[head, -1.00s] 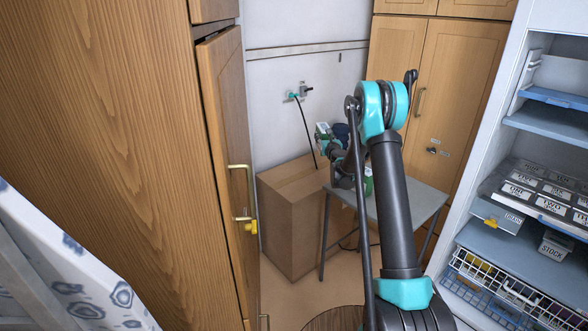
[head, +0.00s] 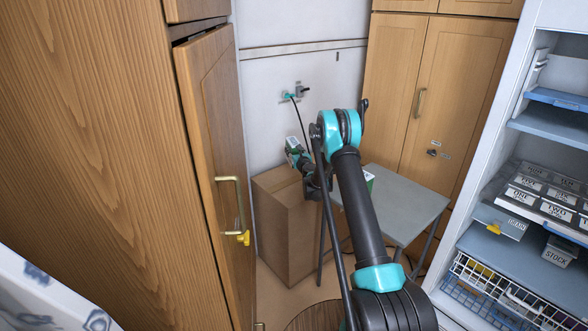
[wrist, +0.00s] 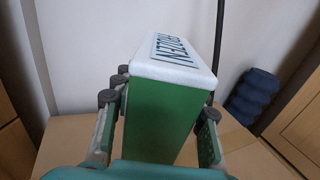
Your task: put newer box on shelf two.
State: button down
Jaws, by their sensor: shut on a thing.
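My gripper (head: 299,158) is at the far end of my arm, above the cardboard carton by the back wall. In the wrist view my gripper (wrist: 160,125) has its fingers on both sides of a green box (wrist: 160,115) with a white top. The top carries a dark-lettered label, seen upside down, that seems to read FROZEN. The held box shows small in the head view (head: 293,146). A white shelf unit (head: 540,55) stands at the right with blue-grey shelves (head: 548,122). Plates lettered ONE and TWO (head: 556,211) lie on a middle level. I cannot tell which shelf is two.
A blue ribbed object (wrist: 255,95) is right of the held box. A wooden door (head: 215,130) stands left. Wire baskets (head: 500,285) fill the lower shelf.

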notch_tip(320, 180, down, 10)
jog(key=shift+d+f, duration=0.1)
jog(key=shift+f, duration=0.05)
dwell(0.4)
jog(key=c, duration=0.9)
grip_release()
jog(key=shift+f, duration=0.1)
jog(key=shift+o, duration=0.2)
